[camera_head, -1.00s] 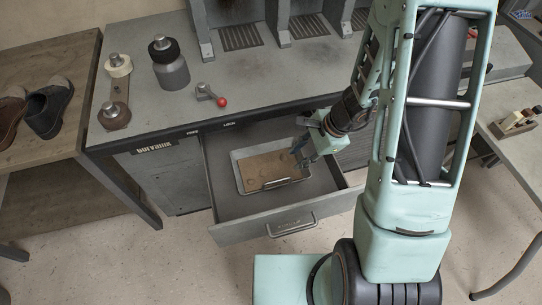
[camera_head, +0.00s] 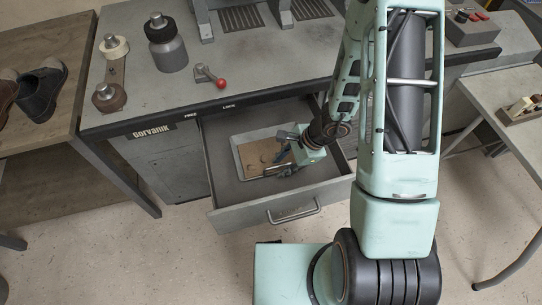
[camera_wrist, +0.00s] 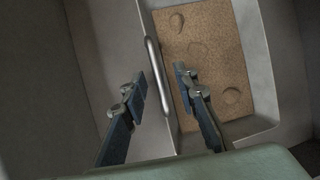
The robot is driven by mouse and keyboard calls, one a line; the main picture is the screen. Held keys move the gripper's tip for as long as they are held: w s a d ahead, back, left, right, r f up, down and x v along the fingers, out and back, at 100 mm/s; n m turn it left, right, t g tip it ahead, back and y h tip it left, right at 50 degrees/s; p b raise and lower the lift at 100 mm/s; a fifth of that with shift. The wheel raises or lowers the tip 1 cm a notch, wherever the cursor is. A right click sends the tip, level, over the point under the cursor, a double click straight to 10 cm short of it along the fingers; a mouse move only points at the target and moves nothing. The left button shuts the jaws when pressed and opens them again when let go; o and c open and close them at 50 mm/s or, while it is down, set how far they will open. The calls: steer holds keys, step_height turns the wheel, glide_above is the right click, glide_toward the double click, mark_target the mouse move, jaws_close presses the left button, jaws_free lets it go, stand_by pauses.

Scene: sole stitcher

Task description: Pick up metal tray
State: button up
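The metal tray (camera_head: 236,158) lies inside the open drawer (camera_head: 222,195) of the workbench. It is shallow and grey with a brown, ring-marked bottom, and my gripper hides its right part in the head view. The wrist view shows the tray (camera_wrist: 253,135) with a rounded metal handle (camera_wrist: 157,75) along its near side. My gripper (camera_head: 284,160) is at the tray's front right side, reaching down into the drawer. In the wrist view my gripper (camera_wrist: 158,85) is open, with one finger on each side of the handle. I cannot tell if either finger touches it.
On the bench top above are a grey bottle (camera_head: 168,50), spools (camera_head: 110,97) and a red-knobbed lever (camera_head: 212,77). A shoe (camera_head: 42,92) sits on the left table.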

steer(key=shift+a+f, duration=0.1)
steer(key=shift+f, duration=0.15)
jaws_close()
stand_by(0.4)
